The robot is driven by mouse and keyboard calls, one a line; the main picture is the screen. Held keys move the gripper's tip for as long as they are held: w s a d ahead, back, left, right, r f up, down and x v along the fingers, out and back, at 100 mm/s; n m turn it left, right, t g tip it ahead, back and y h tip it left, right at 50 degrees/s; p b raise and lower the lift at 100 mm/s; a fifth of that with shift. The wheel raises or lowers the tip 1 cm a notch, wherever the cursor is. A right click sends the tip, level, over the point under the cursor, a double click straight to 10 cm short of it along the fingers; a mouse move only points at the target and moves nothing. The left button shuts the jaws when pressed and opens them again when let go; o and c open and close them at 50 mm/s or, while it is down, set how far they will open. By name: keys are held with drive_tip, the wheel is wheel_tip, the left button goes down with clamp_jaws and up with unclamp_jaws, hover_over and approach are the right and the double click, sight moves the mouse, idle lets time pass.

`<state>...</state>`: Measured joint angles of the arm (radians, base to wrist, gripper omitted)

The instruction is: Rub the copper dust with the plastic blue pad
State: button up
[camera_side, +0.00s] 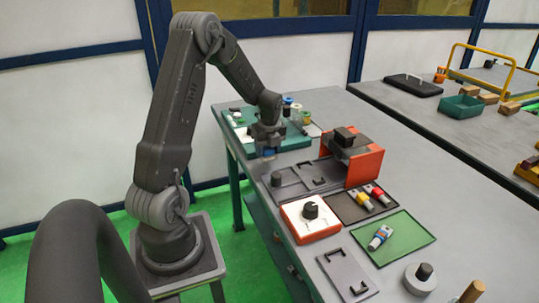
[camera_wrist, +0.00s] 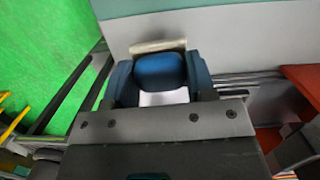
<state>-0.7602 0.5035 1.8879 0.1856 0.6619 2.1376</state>
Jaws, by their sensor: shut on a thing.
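I cannot make out copper dust in either view. Whether the pad touches the surface below is unclear.
A dark fixture tray (camera_side: 313,187) lies just in front of the gripper. An orange-red stand (camera_side: 366,168) rises to its right. An orange box (camera_side: 293,211) with a black knob, a tool tray (camera_side: 342,206) and a green tray (camera_side: 409,242) lie nearer.

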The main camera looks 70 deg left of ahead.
drive_tip(key=shift+r, duration=2.55)
drive_tip(key=shift+a, duration=0.1)
